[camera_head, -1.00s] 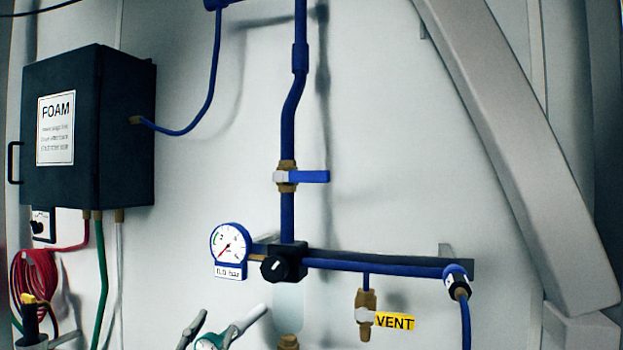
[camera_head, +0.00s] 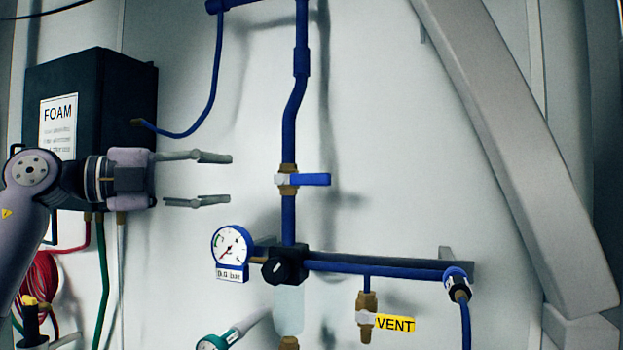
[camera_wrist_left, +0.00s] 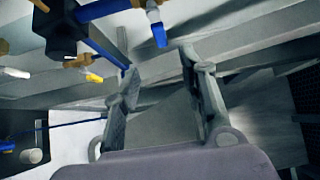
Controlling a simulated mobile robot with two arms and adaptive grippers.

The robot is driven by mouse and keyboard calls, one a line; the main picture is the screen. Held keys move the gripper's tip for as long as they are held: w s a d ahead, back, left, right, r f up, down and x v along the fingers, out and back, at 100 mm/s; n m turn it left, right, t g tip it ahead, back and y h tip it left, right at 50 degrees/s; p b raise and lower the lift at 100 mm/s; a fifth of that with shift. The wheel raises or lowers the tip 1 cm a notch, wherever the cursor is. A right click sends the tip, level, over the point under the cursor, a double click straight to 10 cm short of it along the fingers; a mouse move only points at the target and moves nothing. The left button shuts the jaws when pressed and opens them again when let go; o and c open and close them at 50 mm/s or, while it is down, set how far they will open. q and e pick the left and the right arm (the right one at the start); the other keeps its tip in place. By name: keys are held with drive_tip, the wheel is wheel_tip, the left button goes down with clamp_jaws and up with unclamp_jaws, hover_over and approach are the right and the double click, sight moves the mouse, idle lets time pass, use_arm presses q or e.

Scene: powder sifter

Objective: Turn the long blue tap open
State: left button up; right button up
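The long blue tap (camera_head: 315,179) is a flat blue lever on a brass valve in the vertical blue pipe. Its lever points right, level and crosswise to the pipe. In the left wrist view the blue lever (camera_wrist_left: 158,34) shows near the top, beyond the fingers. My left gripper (camera_head: 217,180) is left of the tap at about the same height. Its two fingers are spread, point right, and hold nothing; a clear gap separates them from the valve. The open fingers also show in the left wrist view (camera_wrist_left: 165,95). My right gripper is not in view.
A pressure gauge (camera_head: 232,247) and black knob (camera_head: 285,267) sit below the tap. A horizontal blue pipe (camera_head: 375,270) runs right, with a yellow VENT tag (camera_head: 395,324) under it. The dark FOAM box (camera_head: 105,85) is behind my left arm. Bare wall (camera_head: 400,170) lies right of the lever.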

sight(306, 178)
use_arm(q)
drive_tip(key=p+x, duration=0.5)
drive_tip(key=x, duration=1)
drive_tip(key=shift+d+r, duration=0.1)
drive_tip(key=shift+d, duration=0.15)
drive_tip(key=shift+w+d+p, duration=0.35)
drive_tip(key=shift+d+p, duration=0.05)
drive_tip(key=shift+d, duration=0.25)
drive_tip(key=shift+c, duration=0.2)
clamp_jaws()
